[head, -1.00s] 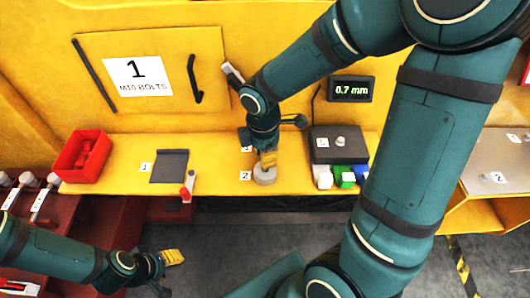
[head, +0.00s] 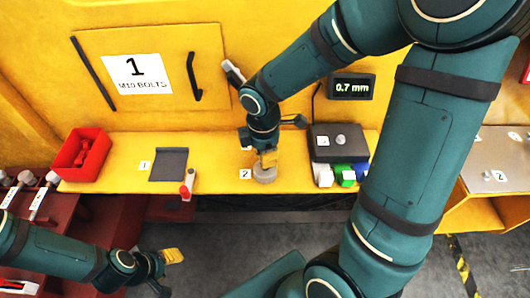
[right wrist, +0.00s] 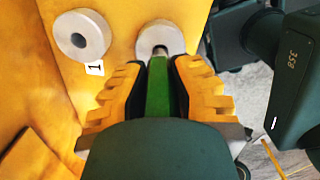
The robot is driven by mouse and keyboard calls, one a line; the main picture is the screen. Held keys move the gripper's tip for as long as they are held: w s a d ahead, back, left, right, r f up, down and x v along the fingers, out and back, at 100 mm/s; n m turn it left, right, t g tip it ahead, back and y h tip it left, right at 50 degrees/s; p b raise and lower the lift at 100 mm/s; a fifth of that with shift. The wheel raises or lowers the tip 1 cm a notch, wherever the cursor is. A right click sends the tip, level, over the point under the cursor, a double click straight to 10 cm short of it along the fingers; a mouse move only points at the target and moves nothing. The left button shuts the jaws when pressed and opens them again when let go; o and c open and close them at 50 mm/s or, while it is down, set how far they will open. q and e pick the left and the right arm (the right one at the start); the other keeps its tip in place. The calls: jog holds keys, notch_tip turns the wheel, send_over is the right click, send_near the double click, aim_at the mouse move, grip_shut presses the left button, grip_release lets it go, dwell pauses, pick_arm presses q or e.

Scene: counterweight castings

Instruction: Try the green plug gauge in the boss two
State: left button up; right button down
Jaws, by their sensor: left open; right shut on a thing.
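Boss two is a round grey ring (head: 264,175) beside a "2" label on the yellow ledge. It also shows in the right wrist view (right wrist: 160,38), partly hidden. My right gripper (head: 268,158) is over boss two, shut on the green plug gauge (right wrist: 159,88), whose green body shows between the yellow fingers. The gauge's far end is at the boss's hole; I cannot tell whether it is inside. The other grey boss (right wrist: 81,36), labelled "1", is empty. My left gripper (head: 172,257) is open and empty, low at the left.
A red bin (head: 82,155), a dark grey plate (head: 169,164) and a red-and-white item (head: 187,184) are on the ledge to the left. A dark box (head: 338,142) with white, green and blue blocks stands right of the boss. A display (head: 351,87) reads 0.7 mm.

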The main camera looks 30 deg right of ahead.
pick_arm(q)
jog(key=shift+f+b, duration=1.2)
pick_arm(e)
jog(key=shift+f, duration=1.6)
dwell(1.0)
jog(key=c, duration=0.9)
grip_release()
jog(key=r, duration=1.1)
jog(key=shift+a+r, duration=0.15)
jog(key=shift+a, duration=0.05)
jog(key=shift+r, duration=0.4)
pick_arm(q)
notch_tip(320, 180, up, 11)
jog(key=w+p, duration=0.2)
jog(key=p, duration=0.8)
jog(key=shift+a+t+p, duration=0.2)
jog(key=shift+t+p, duration=0.1)
jog(key=shift+p, duration=0.1)
pick_arm(e)
notch_tip(320, 180, up, 12)
jog(key=shift+r, duration=0.1)
pick_arm(q)
jog(key=shift+f, duration=0.15)
